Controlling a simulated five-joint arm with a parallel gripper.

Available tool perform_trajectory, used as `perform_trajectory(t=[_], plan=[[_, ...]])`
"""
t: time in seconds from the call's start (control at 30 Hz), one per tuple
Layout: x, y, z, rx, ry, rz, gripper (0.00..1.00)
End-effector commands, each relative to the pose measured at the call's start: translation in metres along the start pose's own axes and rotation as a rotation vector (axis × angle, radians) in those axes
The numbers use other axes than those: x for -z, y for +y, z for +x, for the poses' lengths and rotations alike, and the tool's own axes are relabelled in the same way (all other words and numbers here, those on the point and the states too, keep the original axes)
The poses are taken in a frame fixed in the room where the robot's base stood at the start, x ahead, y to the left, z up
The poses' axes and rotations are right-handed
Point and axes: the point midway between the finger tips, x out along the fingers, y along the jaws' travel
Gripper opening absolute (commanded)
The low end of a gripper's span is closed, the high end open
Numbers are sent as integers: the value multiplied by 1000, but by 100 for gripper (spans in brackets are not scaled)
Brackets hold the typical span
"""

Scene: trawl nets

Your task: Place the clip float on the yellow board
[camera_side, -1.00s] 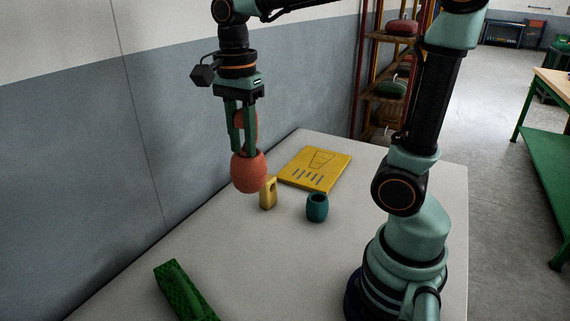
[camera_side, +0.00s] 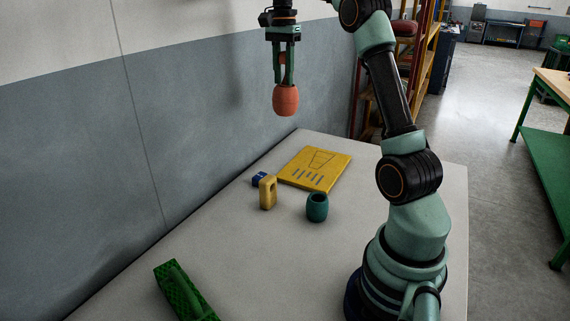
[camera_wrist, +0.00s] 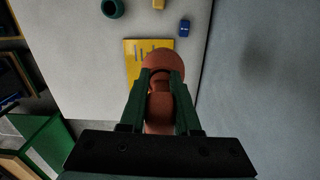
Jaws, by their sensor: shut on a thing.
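The clip float (camera_side: 286,102) is an orange-red, rounded body with a narrower part above it. My gripper (camera_side: 284,72) is shut on that narrower part and holds the float upright, high above the table. The yellow board (camera_side: 312,178) lies flat at the far end of the table, with a dark outline and several short bars drawn on it. In the wrist view the float (camera_wrist: 162,64) sits between my fingers (camera_wrist: 160,85) and hides part of the board (camera_wrist: 132,47).
A yellow piece with a hole (camera_side: 268,193), a small blue block (camera_side: 258,179) and a teal cup-like piece (camera_side: 317,208) stand near the board's front edge. A green textured thing (camera_side: 184,292) lies at the near left. The grey wall (camera_side: 120,140) borders the table.

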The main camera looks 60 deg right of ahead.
Motion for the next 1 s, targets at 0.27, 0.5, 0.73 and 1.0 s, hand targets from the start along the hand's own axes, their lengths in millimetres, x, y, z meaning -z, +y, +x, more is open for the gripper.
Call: perform_trajectory(t=[0.27, 0.5, 0.73, 1.0], plan=[[96, 27, 10, 1, -6, 10, 0], [122, 39, 17, 2, -7, 7, 0], [121, 39, 45, 0, -9, 6, 0], [122, 38, 108, -1, -10, 6, 0]])
